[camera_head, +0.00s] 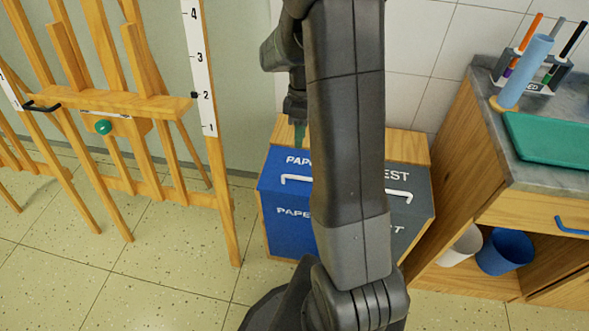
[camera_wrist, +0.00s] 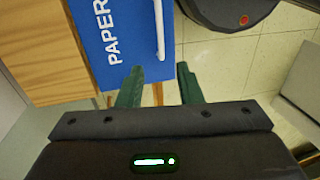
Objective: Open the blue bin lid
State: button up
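The blue bin lid (camera_head: 276,178), lettered PAPER, is the left lid of a wooden two-part bin. It looks closed. Its white bar handle (camera_head: 296,179) is partly hidden by my arm. In the wrist view the blue lid (camera_wrist: 120,30) fills the top middle, with the white handle (camera_wrist: 161,30) along its right side. My gripper (camera_wrist: 159,76) is open, its two green fingers apart with nothing between them. The handle's near end lies just beyond the gap between the fingertips. In the head view my gripper (camera_head: 300,132) shows partly behind my arm, above the lid's rear edge.
A grey lid (camera_head: 405,210) lettered REST adjoins on the right, partly hidden by my arm. A wooden cabinet (camera_head: 465,180) with a stone top stands close on the right. Wooden easels (camera_head: 110,110) stand on the left. Tiled floor (camera_head: 175,265) is clear between easels and bin.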

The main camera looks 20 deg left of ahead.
jog(key=b, duration=0.2)
send_over(299, 171)
jog(key=s+d, duration=0.2)
jog(key=s, duration=0.3)
jog(key=f, duration=1.2)
jog(key=shift+w+a+f, duration=0.1)
jog(key=shift+w+f, duration=0.05)
jog(key=shift+w, duration=0.05)
grip_shut()
